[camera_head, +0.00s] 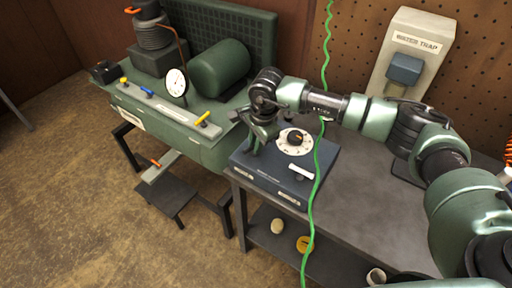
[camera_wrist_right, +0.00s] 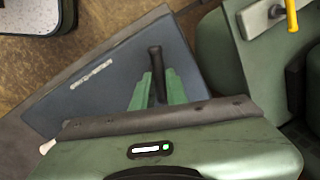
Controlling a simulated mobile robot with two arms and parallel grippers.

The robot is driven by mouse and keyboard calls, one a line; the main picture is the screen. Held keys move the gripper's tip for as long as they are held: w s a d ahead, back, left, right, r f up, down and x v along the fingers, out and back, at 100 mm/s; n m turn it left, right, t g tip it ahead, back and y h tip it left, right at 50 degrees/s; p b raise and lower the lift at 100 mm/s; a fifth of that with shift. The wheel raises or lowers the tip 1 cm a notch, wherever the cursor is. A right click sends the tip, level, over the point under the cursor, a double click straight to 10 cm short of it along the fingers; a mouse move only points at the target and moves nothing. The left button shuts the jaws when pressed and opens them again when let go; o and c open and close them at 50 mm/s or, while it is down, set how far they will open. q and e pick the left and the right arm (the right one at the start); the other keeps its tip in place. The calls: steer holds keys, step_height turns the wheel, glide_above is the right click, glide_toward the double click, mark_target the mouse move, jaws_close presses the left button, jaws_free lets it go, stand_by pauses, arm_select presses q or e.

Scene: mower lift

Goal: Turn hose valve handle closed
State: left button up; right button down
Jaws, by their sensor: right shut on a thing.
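My right gripper (camera_head: 257,140) reaches down over the left part of a blue-grey control box (camera_head: 272,188) on the workbench. In the right wrist view its two green fingers (camera_wrist_right: 156,88) are shut on a black handle (camera_wrist_right: 156,58) that stands up from the box's top. The gripper hides most of this handle in the head view. A round white dial with a black knob (camera_head: 295,138) and a white lever (camera_head: 301,172) sit on the box to the right of the gripper. I cannot read which label marks the hose valve. My left gripper is not in view.
A green compressor bench with a gauge (camera_head: 176,82) and a yellow handle (camera_head: 203,118) stands close at the left. A green hose (camera_head: 313,200) hangs in front of the workbench (camera_head: 365,190). A water trap panel (camera_head: 411,55) stands behind.

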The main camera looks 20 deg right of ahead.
steer(key=m+b, duration=0.3)
steer(key=shift+a+f+m+h, duration=0.1)
steer(key=shift+f+m+h, duration=0.05)
steer(key=shift+m+h, duration=0.15)
steer(key=m+b, duration=0.3)
steer(key=shift+m+h, duration=0.3)
steer(key=shift+h, duration=0.1)
steer(key=m+b, duration=0.2)
steer(key=m, duration=0.1)
steer(key=shift+s+a+m+h, duration=0.1)
steer(key=shift+a+m+h, duration=0.05)
steer(key=shift+m+h, duration=0.15)
steer(key=shift+r+m+b, duration=0.15)
steer(key=shift+m+b, duration=0.25)
steer(key=shift+m, duration=0.35)
steer(key=shift+r+m+b, duration=0.15)
steer(key=shift+m+b, duration=0.25)
steer(key=shift+m, duration=0.35)
steer(key=c, duration=1.5)
jaws_free()
steer(key=shift+g, duration=0.3)
steer(key=shift+f, duration=0.1)
steer(key=shift+s, duration=0.1)
